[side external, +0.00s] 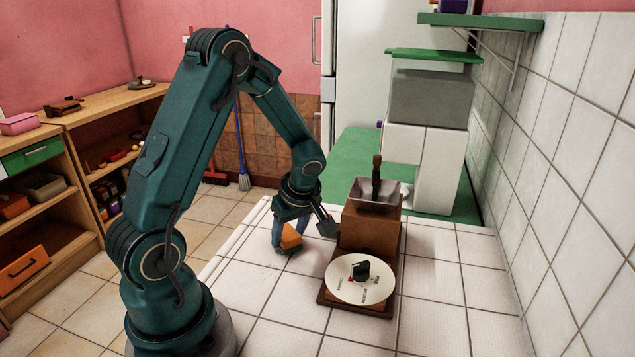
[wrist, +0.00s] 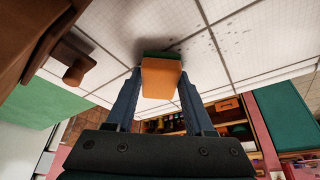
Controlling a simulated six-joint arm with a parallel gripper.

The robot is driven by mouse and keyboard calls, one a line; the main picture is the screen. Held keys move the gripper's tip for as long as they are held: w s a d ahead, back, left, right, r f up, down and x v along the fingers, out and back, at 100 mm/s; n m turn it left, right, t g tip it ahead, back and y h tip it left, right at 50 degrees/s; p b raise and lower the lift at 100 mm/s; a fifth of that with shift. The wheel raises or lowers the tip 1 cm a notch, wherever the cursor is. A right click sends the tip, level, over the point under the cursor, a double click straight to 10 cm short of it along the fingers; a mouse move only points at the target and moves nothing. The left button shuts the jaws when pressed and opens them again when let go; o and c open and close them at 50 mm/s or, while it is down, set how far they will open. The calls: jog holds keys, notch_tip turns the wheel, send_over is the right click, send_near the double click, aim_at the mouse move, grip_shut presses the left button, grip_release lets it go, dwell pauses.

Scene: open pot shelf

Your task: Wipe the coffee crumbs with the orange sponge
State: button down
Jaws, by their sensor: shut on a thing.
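My gripper (side external: 289,243) is shut on the orange sponge (side external: 292,235), which has a green scouring side facing down. In the wrist view the sponge (wrist: 161,78) sits between the two blue fingers of my gripper (wrist: 160,72). Its green side is at or very close to the white tiled counter; I cannot tell whether it touches. Dark coffee crumbs (wrist: 222,42) are scattered on the tiles beside the sponge, toward the upper right in the wrist view. In the side view they are only faint specks (side external: 267,278) in front of the sponge.
The white tiled counter (side external: 440,325) is clear at the front right. A tiled wall (side external: 570,170) bounds the right side.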

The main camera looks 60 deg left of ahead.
aim_at(278, 255)
jog(key=shift+s+d+f, duration=0.15)
jog(key=shift+s+d, duration=3.65)
jog(key=shift+w+a, duration=0.55)
jog(key=shift+w+a+r, duration=0.3)
jog(key=shift+w+a, duration=0.5)
jog(key=shift+w, duration=0.05)
jog(key=shift+w+a+f, duration=0.1)
jog(key=shift+w+a, duration=0.1)
jog(key=shift+a, duration=0.05)
jog(key=shift+w+a, duration=0.55)
jog(key=shift+w, duration=0.05)
jog(key=shift+w+a, duration=0.2)
jog(key=shift+a, duration=0.1)
jog(key=shift+w+a+f, duration=0.2)
jog(key=shift+w+a, duration=0.6)
jog(key=shift+w, duration=0.05)
jog(key=shift+w+a, duration=0.5)
jog(key=shift+a, duration=0.05)
notch_tip(278, 255, up, 2)
jog(key=shift+r, duration=3.1)
